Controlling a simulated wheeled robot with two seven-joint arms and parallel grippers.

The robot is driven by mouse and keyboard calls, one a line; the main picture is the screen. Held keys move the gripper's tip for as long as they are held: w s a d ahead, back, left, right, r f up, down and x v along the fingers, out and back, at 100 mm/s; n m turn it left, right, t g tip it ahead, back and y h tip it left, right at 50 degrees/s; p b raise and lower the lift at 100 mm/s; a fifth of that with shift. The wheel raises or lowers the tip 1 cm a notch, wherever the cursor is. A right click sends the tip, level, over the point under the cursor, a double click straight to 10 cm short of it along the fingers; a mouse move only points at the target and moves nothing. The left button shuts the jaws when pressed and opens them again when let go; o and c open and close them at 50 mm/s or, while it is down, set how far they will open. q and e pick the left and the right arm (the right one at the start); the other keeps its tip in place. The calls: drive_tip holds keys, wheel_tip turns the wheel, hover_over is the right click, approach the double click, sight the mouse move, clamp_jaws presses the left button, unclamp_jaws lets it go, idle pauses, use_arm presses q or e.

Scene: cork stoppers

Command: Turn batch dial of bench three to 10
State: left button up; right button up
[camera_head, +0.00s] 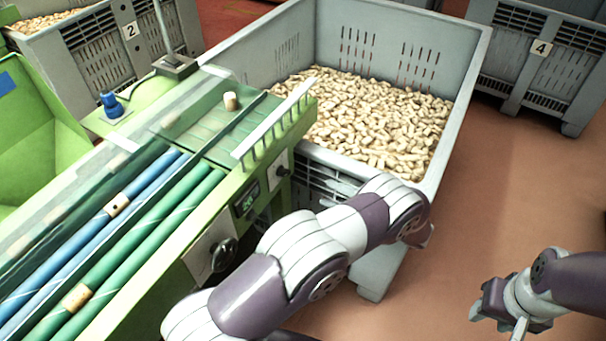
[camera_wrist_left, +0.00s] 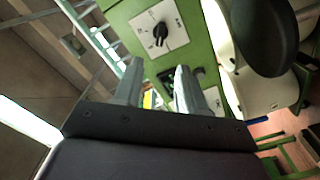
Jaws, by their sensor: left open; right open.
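On the side of the green bench (camera_head: 165,283) in the head view, a large black knob (camera_head: 223,254) sits on a pale plate. A smaller dark knob (camera_head: 281,171) sits on a white plate further along, with a small lit display (camera_head: 248,200) between them. My left arm crosses in front of the bench; I cannot make out its gripper there. In the left wrist view my left gripper (camera_wrist_left: 158,75) is open and empty, its fingers apart below a black dial (camera_wrist_left: 160,32) on a marked white plate. The dial's setting is too small to read. My right gripper (camera_head: 498,318) is open and empty over the floor.
A large grey crate (camera_head: 462,110) full of corks stands behind the bench. Corks lie on the bench's blue and green rollers. Crates marked 2 (camera_head: 128,50) and 4 (camera_head: 540,62) stand further back. The reddish floor (camera_head: 510,190) at right is clear.

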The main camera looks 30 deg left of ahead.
sight(286, 175)
use_arm(q)
drive_tip(key=a, duration=0.4)
drive_tip(key=a+p, duration=0.1)
drive_tip(key=a, duration=0.3)
drive_tip(key=a+p, duration=0.1)
drive_tip(key=a, duration=0.2)
drive_tip(key=shift+w+a, duration=0.35)
drive_tip(key=shift+a, duration=0.55)
drive_tip(key=c, duration=0.7)
